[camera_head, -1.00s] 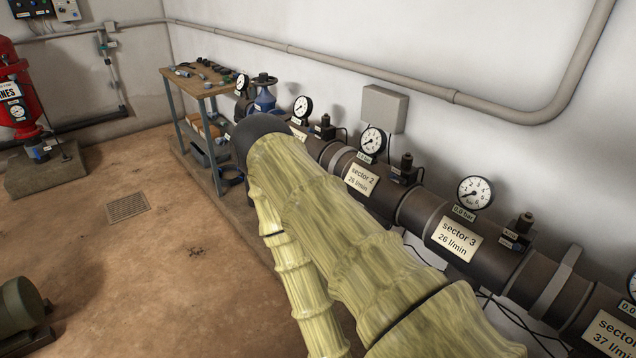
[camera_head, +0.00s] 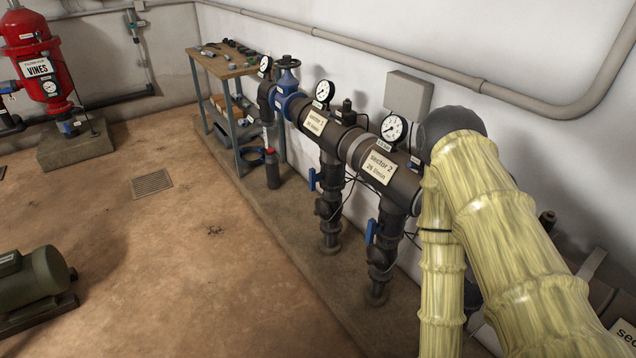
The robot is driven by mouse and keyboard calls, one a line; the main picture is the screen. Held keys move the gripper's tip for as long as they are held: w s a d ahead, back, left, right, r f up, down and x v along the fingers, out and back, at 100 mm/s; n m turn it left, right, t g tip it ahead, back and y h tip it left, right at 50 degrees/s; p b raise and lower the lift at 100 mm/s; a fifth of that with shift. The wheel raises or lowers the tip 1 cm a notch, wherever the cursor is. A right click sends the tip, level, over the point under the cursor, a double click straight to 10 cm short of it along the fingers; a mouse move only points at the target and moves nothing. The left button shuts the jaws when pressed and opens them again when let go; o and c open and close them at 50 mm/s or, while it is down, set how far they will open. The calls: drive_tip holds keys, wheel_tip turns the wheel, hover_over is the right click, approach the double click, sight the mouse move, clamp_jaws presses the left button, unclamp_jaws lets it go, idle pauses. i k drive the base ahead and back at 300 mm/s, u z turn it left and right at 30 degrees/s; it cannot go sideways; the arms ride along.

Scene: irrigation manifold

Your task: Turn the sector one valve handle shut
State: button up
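The sector one label (camera_head: 315,123) is on the dark manifold pipe, left of the sector 2 label (camera_head: 381,166). Below it a dark vertical branch pipe (camera_head: 330,205) runs down to the floor plinth. The small blue sector one valve handle (camera_head: 312,180) is on the left side of this branch and looks upright, roughly along the pipe. Nothing touches it. My arm, in a yellowish sleeve, fills the right side of the head view. My gripper is not visible.
A similar blue handle (camera_head: 371,231) is on the sector 2 branch, close by. A green motor (camera_head: 36,288) stands lower left. The floor between is clear.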

sight(313, 178)
drive_tip(key=u, duration=0.45)
drive_tip(key=i, duration=0.8)
drive_tip(key=u, duration=0.5)
